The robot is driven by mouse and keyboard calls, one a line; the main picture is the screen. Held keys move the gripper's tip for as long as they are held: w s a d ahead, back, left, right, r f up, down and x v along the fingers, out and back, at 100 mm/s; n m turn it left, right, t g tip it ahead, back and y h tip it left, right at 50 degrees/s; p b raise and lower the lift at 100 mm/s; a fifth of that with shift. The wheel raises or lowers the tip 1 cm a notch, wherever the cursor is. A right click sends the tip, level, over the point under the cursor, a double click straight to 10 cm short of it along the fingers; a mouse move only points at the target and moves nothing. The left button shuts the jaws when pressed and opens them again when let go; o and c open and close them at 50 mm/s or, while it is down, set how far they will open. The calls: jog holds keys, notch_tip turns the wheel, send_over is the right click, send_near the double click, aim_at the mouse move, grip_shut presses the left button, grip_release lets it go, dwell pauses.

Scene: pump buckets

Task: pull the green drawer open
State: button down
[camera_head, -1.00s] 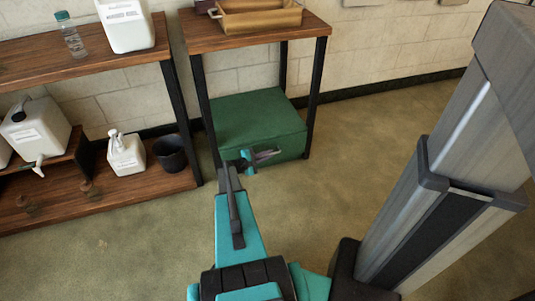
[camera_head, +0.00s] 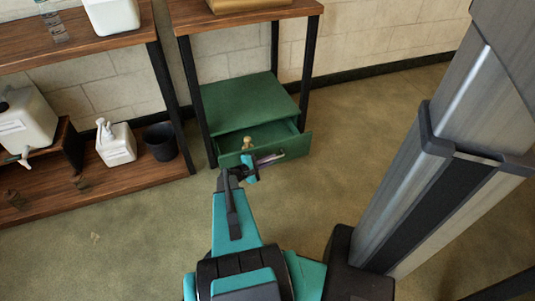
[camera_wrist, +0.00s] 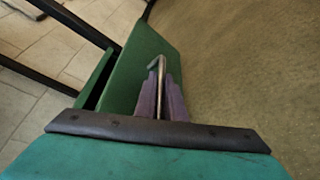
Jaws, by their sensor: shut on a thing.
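The green drawer (camera_head: 297,147) is partly open in a green cabinet (camera_head: 250,101) under the small wooden table. A small tan object (camera_head: 248,143) shows inside it. My gripper (camera_head: 268,160) is at the drawer's front and shut on its metal handle. In the wrist view the two purple-grey fingers (camera_wrist: 161,98) close around the bar-shaped handle (camera_wrist: 157,64), with the green drawer front (camera_wrist: 135,65) behind it. The drawer's gap shows as a dark slot left of the front.
The table's black legs stand around the cabinet. The floor in front is clear.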

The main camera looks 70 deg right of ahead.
jog(key=s+a+b, duration=0.3)
jog(key=s+a, duration=0.3)
jog(key=a, duration=0.3)
jog(key=shift+s+r+b, duration=0.2)
jog(key=shift+s+b, duration=0.15)
jog(key=shift+s, duration=0.05)
jog(key=c, duration=1.8)
grip_release()
jog(key=shift+c, duration=0.2)
jog(key=shift+s, duration=0.1)
jog(key=shift+f, duration=0.1)
jog(key=shift+a, duration=0.2)
jog(key=p+v, duration=0.2)
jog(key=v, duration=0.5)
jog(key=shift+a, duration=0.1)
